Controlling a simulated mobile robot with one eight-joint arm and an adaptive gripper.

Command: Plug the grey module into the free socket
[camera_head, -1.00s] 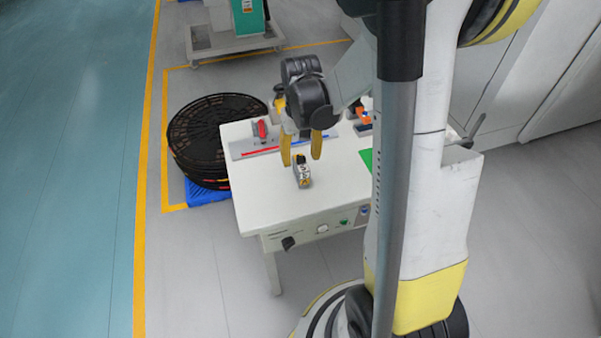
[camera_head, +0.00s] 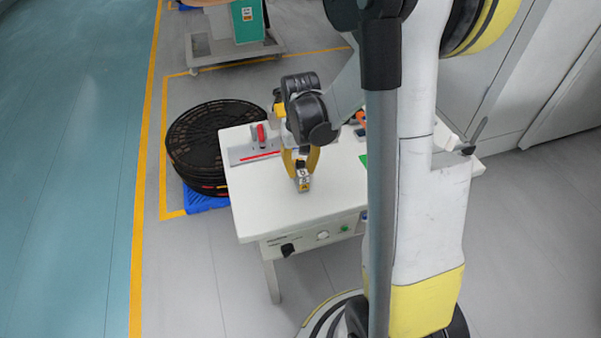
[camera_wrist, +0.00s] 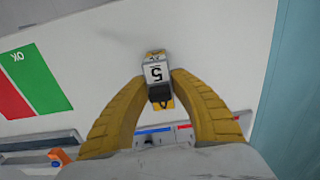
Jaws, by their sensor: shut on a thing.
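The grey module (camera_head: 303,182), a small block with a pale label and a yellow end, is at the table's middle. My gripper (camera_head: 301,167) is shut on it from above, with a yellow finger on each side. In the wrist view the module (camera_wrist: 156,74), marked "5", sits between the curved fingertips of my gripper (camera_wrist: 160,86). I cannot tell whether it is clear of the tabletop. I cannot make out the free socket in either view.
The white table (camera_head: 265,212) has clear room in front. A grey plate (camera_head: 240,156) with a red upright part and coloured strips lies at its back left. Black reels (camera_head: 200,145) stand left of the table.

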